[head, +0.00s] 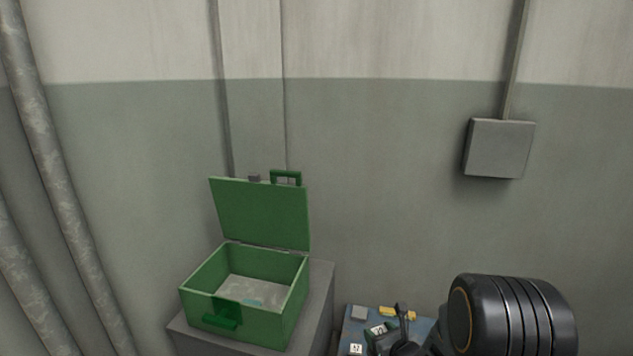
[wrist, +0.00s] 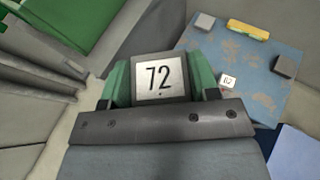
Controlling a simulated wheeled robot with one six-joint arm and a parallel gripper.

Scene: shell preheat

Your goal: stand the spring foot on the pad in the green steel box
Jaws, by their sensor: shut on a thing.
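The green steel box (head: 250,323) stands with its lid (head: 262,213) raised. My gripper (wrist: 160,85) is shut on a piece with a pale plate marked 72 (wrist: 158,76), green at both sides. I cannot tell for sure that this piece is the spring foot; its lower part is hidden. In the head view my gripper is low, right of the box and apart from it, over the blue table. The box's green edge shows at the wrist view's upper left.
The box rests on a grey pedestal (head: 322,290). The worn blue table (wrist: 200,62) holds a grey block (wrist: 205,21), a yellow piece (wrist: 248,31), a dark block (wrist: 285,66) and a small white numbered tag (wrist: 228,81). A grey wall box (head: 499,148) hangs at right; pipes run down the left.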

